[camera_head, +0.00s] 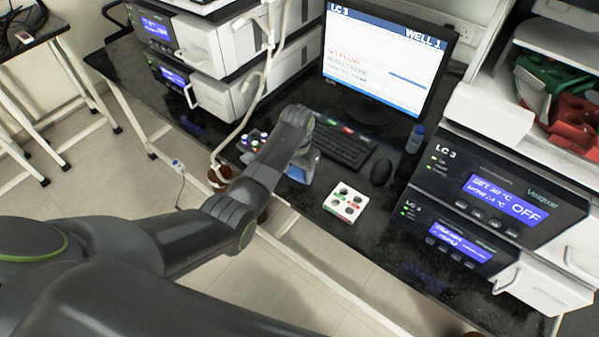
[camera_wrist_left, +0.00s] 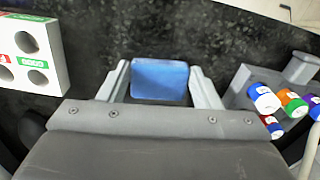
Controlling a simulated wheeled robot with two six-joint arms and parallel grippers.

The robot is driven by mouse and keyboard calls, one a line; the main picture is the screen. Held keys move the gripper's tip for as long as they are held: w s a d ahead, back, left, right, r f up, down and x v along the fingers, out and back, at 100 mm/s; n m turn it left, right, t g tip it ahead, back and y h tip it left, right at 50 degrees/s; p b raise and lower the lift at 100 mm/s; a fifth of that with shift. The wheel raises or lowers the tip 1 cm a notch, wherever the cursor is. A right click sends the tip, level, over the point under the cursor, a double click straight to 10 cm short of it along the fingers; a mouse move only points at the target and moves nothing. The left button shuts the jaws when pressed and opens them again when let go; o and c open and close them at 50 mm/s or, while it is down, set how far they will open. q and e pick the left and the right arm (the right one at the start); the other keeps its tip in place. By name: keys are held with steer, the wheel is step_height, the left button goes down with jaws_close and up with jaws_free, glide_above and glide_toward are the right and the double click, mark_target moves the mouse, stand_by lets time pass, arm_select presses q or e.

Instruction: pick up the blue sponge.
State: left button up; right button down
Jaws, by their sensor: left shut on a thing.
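The blue sponge (camera_wrist_left: 160,80) is a flat blue block in the left wrist view. It sits between the two pale fingers of my left gripper (camera_wrist_left: 161,84), which are shut on it from both sides. In the head view my left gripper (camera_head: 301,168) is over the dark bench, between the white block with holes and the coloured-cap vials. My own wrist hides most of the gripper there, and the gap under the sponge cannot be judged. My right gripper is in neither view.
A white block with holes (camera_head: 345,202) lies right of the gripper; coloured-cap vials (camera_head: 252,140) stand in a rack on its left. A keyboard (camera_head: 341,147), mouse (camera_head: 381,172) and monitor (camera_head: 384,62) are behind. Instrument boxes (camera_head: 500,185) bound the right side.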

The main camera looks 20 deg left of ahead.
mark_target(297, 174)
arm_select(q)
step_height(297, 174, up, 10)
stand_by(0.6)
